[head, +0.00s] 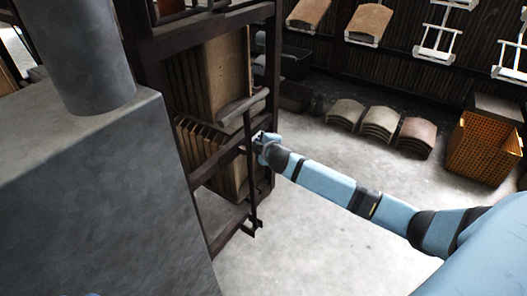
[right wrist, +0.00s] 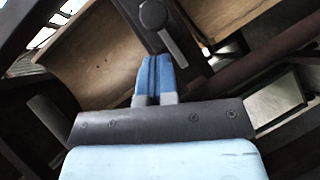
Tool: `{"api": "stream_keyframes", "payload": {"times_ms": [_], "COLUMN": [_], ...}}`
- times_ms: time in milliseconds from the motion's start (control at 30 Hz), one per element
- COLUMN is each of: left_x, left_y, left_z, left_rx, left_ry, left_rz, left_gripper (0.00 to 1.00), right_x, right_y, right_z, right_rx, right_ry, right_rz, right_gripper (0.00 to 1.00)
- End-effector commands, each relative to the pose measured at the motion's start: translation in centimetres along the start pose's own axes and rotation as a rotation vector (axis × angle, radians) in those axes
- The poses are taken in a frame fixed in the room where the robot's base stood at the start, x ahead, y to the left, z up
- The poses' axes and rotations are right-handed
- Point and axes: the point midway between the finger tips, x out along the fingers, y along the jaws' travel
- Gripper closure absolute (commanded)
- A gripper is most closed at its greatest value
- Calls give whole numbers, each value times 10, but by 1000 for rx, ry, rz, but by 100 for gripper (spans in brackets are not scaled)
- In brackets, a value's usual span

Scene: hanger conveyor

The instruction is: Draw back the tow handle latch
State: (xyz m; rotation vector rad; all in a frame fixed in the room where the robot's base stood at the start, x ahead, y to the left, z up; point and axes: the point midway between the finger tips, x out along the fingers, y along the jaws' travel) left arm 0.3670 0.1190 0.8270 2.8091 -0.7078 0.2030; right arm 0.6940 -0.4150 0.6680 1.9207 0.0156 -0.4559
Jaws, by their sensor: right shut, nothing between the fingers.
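A tow handle with a grey cylindrical grip (head: 241,107) stands upright on a dark bar at the end of a dark metal frame in the head view. My right gripper (head: 260,141) is at that bar, just below the grip. In the right wrist view my right gripper (right wrist: 155,80) has its blue fingers together with nothing between them. A dark lever with a rounded end (right wrist: 153,14), which may be the latch, lies just beyond the fingertips. I cannot tell whether the fingers touch it. My left gripper is not in view.
The dark frame (head: 150,46) holds upright brown panels (head: 228,75). A big grey block (head: 95,190) fills the left. Curved stacks (head: 380,122) and an orange crate (head: 483,148) stand at the back right. The floor between is clear.

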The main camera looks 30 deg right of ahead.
Motion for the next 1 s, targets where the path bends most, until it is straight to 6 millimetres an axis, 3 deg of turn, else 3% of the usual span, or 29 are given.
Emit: {"api": "stream_keyframes", "payload": {"times_ms": [200,567,1000], "left_x": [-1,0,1], "left_y": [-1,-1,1], "left_z": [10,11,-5], "left_rx": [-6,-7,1], "left_ry": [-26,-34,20], "left_rz": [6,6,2], "left_gripper": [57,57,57], "right_x": [15,16,39], "right_y": [-1,0,19], "right_z": [16,17,47], "right_rx": [0,0,1], "right_ry": [0,0,0], "right_rz": [0,0,0], "right_gripper": [100,100,100]}}
